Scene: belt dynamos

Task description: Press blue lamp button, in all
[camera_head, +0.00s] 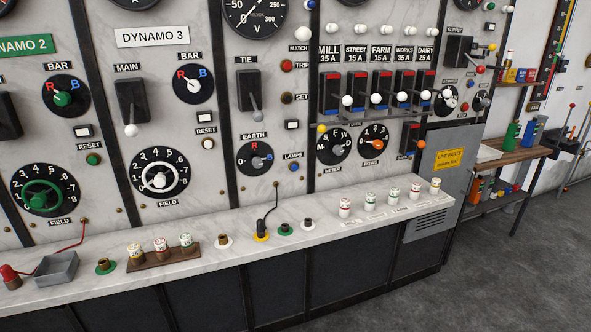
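A small round blue button (295,167) sits on the pale marble panel, just under a label reading LAMPS. It lies to the right of the EARTH selector (255,159) and left of the METER selector (333,145). Nothing covers it, and I cannot tell whether it is pressed in. Neither of my grippers shows in the head view.
A marble ledge (330,236) juts out below the panel, holding a black plug with a looped cable (267,215), sockets and several white fuses. Levers and knobs project from the panel around the button. Dark floor (440,300) is clear in front.

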